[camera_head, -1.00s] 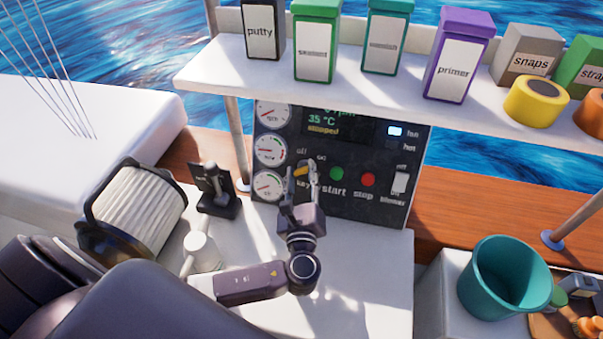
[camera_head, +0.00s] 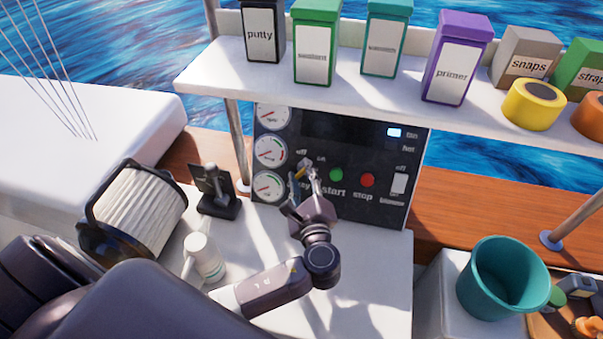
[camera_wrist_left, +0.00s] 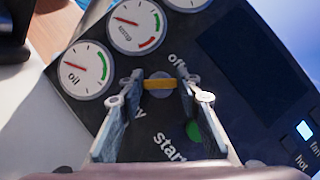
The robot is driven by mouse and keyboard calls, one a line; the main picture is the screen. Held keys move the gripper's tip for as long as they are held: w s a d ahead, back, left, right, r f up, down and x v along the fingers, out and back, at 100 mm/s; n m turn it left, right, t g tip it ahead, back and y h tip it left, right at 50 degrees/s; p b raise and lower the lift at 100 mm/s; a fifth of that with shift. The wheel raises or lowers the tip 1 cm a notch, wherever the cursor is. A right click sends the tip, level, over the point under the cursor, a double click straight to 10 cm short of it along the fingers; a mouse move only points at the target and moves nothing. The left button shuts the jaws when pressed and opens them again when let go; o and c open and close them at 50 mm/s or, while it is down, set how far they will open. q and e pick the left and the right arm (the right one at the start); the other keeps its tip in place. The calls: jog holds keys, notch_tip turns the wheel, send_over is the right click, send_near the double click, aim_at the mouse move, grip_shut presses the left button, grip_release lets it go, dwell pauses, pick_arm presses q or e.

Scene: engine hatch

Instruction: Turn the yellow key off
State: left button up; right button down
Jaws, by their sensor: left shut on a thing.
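The yellow key (camera_head: 299,174) is in the dark control panel (camera_head: 345,190), below the "off" label. In the left wrist view the yellow key (camera_wrist_left: 159,84) lies between the two fingertips and spans the gap. My left gripper (camera_head: 305,172) is shut on the key, with its fingers on either side of it; it also shows in the left wrist view (camera_wrist_left: 160,87). In the head view the fingers partly hide the key and its lettering. The panel's display (camera_head: 336,130) is dark. My right gripper is not in view.
The green start button (camera_head: 336,174) and red stop button (camera_head: 368,180) are just right of the key. Gauges line the panel's left side. A shelf (camera_head: 370,91) with boxes overhangs the panel.

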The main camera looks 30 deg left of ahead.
pick_arm(q)
jog(key=n+g+p, duration=0.1)
jog(key=n+g, duration=0.1)
jog(key=n, duration=0.3)
jog(key=shift+r+p, duration=0.15)
jog(key=shift+p, duration=0.2)
jog(key=shift+n+g+h+p, duration=0.3)
jog(key=shift+n+g+p, duration=0.5)
jog(key=shift+n, duration=0.6)
jog(key=o, duration=1.2)
jog(key=shift+c, duration=0.2)
jog(key=v, duration=0.7)
jog(key=shift+d, duration=0.2)
jog(key=shift+s, duration=0.15)
